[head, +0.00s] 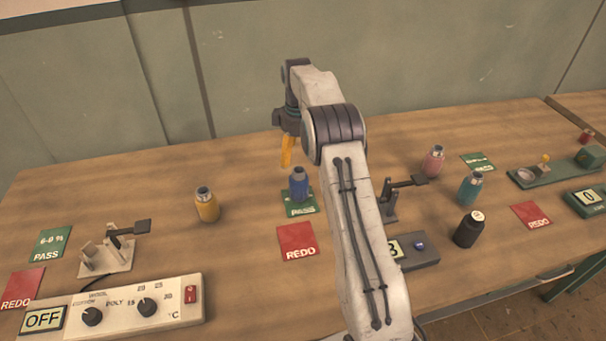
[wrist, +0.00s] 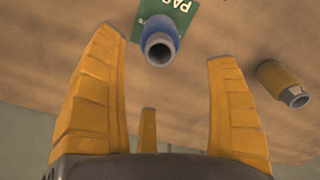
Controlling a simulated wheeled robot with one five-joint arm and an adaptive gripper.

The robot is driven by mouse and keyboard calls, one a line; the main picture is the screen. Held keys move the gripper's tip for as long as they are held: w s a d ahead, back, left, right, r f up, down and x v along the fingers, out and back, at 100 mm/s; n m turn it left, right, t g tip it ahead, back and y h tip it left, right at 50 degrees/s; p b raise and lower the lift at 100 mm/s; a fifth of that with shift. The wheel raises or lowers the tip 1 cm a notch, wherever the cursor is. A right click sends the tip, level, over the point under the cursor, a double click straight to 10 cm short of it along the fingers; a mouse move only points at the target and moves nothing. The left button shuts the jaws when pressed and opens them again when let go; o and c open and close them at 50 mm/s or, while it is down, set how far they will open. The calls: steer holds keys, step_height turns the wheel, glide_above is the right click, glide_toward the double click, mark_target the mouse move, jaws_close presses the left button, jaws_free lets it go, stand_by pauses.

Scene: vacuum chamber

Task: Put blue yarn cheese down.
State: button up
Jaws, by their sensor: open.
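The blue yarn cheese (head: 298,184) is a blue bottle-like cylinder with a grey neck. It stands upright on a green PASS card (head: 301,208) in the middle of the table. In the wrist view the blue yarn cheese (wrist: 159,42) shows beyond the fingertips, between the two sides but apart from them. My gripper (head: 287,152) has yellow fingers and hangs above and behind it. In the wrist view my gripper (wrist: 163,50) is open and empty.
A yellow bottle (head: 207,205) stands to the left. A red REDO card (head: 298,242) lies in front. A control box (head: 120,305) is at front left. Pink (head: 433,161), teal (head: 470,188) and black (head: 468,229) bottles stand to the right. The table behind the cheese is clear.

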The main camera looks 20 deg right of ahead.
steer(key=s+a+r+m+t, duration=0.1)
steer(key=s+a+r, duration=0.3)
steer(key=s+r, duration=0.35)
steer(key=s+a+r+m+t, duration=0.1)
steer(key=s+a+r, duration=0.2)
steer(key=s+r, duration=0.4)
steer(key=s+a+f+m+t, duration=0.1)
steer(key=s+a, duration=0.1)
steer(key=s, duration=0.9)
steer(key=s+a+f+m+t, duration=0.1)
steer(key=s+a+m, duration=0.1)
steer(key=s, duration=0.9)
steer(key=shift+s+a+f, duration=0.25)
steer(key=shift+a+f, duration=0.1)
steer(key=shift+a, duration=0.3)
